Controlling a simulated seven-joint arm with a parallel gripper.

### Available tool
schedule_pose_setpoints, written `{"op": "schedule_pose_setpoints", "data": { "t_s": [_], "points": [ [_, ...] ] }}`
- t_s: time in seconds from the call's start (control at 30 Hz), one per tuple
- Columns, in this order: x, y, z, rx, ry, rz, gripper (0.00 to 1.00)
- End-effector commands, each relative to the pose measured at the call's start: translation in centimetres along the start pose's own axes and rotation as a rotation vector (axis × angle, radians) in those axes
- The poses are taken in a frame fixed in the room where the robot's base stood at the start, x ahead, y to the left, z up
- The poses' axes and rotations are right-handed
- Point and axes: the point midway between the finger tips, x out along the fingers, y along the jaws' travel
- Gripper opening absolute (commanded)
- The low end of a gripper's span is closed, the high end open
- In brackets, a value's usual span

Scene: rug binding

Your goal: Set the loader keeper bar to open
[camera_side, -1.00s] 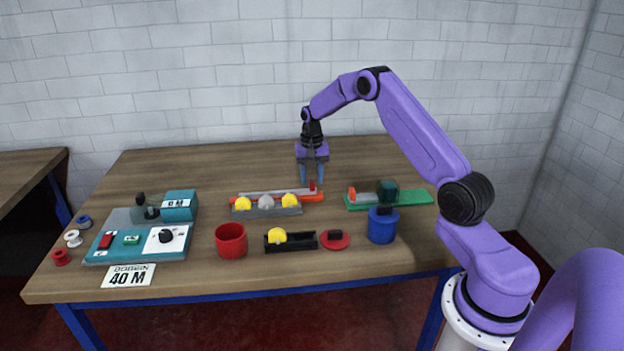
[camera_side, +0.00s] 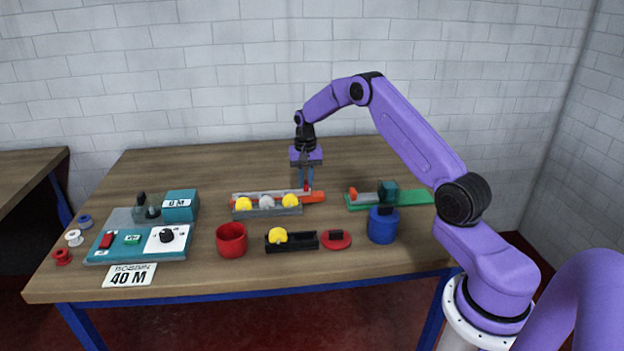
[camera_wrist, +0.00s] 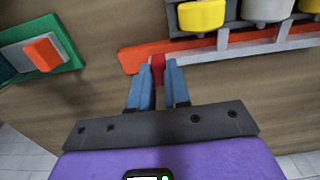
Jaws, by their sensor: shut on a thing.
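The loader is an orange strip (camera_side: 318,197) with a light grey keeper bar (camera_side: 262,193) along it, near the middle of the table. In the wrist view the keeper bar (camera_wrist: 270,46) is pale, with short prongs toward the spools, and lies over the orange strip (camera_wrist: 135,58). A small red handle (camera_wrist: 158,68) stands at the bar's end. My gripper (camera_side: 306,186) points down at the right end of the loader. In the wrist view its blue fingers (camera_wrist: 158,75) are shut on the red handle. The fingers partly hide the handle.
A grey rack (camera_side: 268,212) with yellow and grey spools stands in front of the loader. A green base (camera_side: 417,197) with an orange block is to the right. A red cup (camera_side: 231,240), black tray (camera_side: 291,246) and blue pot (camera_side: 382,228) stand nearer the front.

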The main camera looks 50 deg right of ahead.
Motion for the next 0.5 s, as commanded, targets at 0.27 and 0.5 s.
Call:
{"op": "schedule_pose_setpoints", "data": {
  "t_s": [0.27, 0.5],
  "points": [
    [-0.07, -1.01, 0.02, 0.0, 0.003, -0.003, 0.0],
    [-0.08, -1.11, 0.03, -0.001, 0.004, -0.005, 0.43]
  ]
}}
